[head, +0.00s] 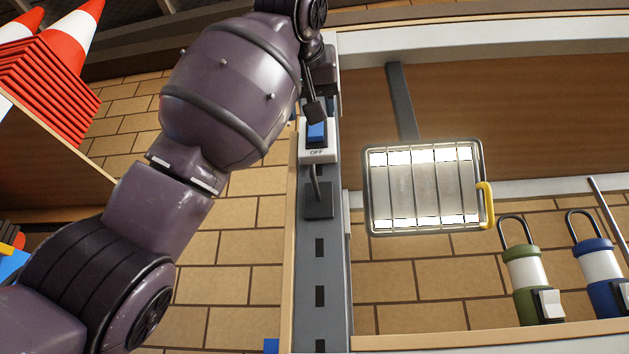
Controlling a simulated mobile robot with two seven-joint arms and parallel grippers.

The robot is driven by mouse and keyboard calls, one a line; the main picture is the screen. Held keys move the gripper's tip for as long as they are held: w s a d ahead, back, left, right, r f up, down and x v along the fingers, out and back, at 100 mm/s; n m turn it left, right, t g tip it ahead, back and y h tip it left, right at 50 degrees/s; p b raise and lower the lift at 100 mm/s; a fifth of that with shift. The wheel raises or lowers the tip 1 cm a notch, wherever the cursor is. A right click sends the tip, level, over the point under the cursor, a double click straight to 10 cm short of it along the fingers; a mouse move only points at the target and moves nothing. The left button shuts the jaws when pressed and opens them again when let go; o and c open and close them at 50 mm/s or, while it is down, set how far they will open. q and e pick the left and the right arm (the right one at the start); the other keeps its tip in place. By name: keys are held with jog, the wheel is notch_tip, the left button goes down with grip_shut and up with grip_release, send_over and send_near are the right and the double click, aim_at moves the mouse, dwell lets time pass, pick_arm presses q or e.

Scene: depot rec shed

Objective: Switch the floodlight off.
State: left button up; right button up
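The floodlight (423,190) is a framed panel with bright glowing strips along its top and bottom, so it is lit. A yellow handle sits on its right side. The switch (318,154) is a white box with a blue rocker (317,131) and the word OFF below the rocker. It is mounted on a grey upright post, and its upper part is hidden. My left gripper (316,108) is right over the top of the rocker, its dark fingertip pointing down. I cannot tell whether it touches the rocker or how far its fingers are apart. My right gripper is not in view.
The grey slotted post (320,270) runs down from the switch, with a cable into a dark box (318,200). Green (525,280) and blue (598,275) lantern-like items stand on the right. Stacked orange cones (45,75) are at upper left.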

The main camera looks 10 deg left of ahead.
aim_at(315, 133)
pick_arm(q)
jog(key=w+p, duration=0.1)
jog(key=w, duration=0.3)
jog(key=shift+w+r, duration=0.1)
jog(key=shift+w, duration=0.8)
jog(key=shift+s, duration=0.15)
